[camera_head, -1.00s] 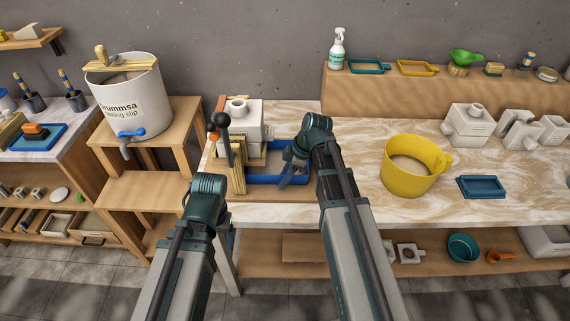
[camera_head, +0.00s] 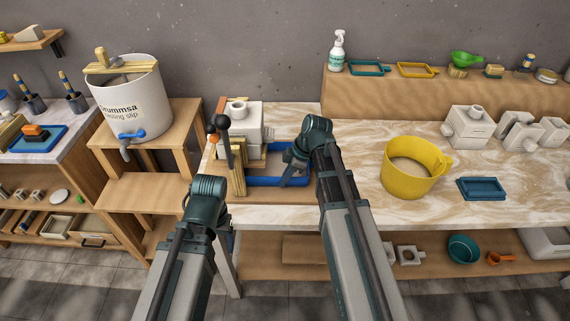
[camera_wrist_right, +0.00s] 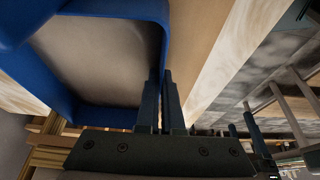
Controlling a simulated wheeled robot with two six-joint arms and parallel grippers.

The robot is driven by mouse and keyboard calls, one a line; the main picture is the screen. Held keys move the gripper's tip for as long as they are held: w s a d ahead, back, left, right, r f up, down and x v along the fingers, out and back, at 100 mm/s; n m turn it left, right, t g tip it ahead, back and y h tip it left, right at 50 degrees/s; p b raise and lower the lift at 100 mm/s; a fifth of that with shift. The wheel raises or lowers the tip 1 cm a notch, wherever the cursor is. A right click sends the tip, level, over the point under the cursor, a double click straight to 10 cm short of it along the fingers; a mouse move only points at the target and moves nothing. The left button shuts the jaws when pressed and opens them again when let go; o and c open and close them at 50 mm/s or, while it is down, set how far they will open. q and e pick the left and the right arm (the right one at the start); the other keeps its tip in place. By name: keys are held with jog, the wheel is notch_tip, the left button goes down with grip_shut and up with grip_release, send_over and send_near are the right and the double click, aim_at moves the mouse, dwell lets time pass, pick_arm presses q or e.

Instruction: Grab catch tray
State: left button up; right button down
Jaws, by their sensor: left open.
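The blue catch tray (camera_head: 266,182) lies on a wooden board at the left end of the marble-topped table, beside a white mould block (camera_head: 238,118) with wooden slats. My right gripper (camera_head: 293,175) is at the tray's right wall. In the right wrist view the tray (camera_wrist_right: 112,8) fills the upper left. There my right gripper (camera_wrist_right: 162,100) has its fingers close together on the tray's wall, one finger on each side. My left gripper (camera_head: 229,238) is low at the table's front left edge, away from the tray and mostly hidden behind my left arm.
A lever with a black ball (camera_head: 222,122) stands upright left of the tray. A yellow jug (camera_head: 412,168) and a small blue tray (camera_head: 482,188) stand to the right. A slip bucket (camera_head: 130,98) sits on a wooden stand at the left. Marble between tray and jug is partly clear.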

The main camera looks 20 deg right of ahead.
jog(key=shift+r, duration=0.1)
dwell(0.8)
jog(key=shift+r+p, duration=1.85)
jog(key=shift+p, duration=0.05)
jog(key=shift+d+f, duration=0.15)
jog(key=shift+d, duration=0.15)
jog(key=shift+s+d, duration=0.2)
jog(key=shift+d, duration=0.4)
jog(key=shift+s+d, duration=0.75)
jog(key=shift+d, duration=1.8)
jog(key=shift+s+d, duration=0.7)
jog(key=shift+d, duration=1.85)
jog(key=shift+s+d, duration=0.75)
jog(key=shift+d, duration=1.8)
jog(key=shift+d, duration=0.15)
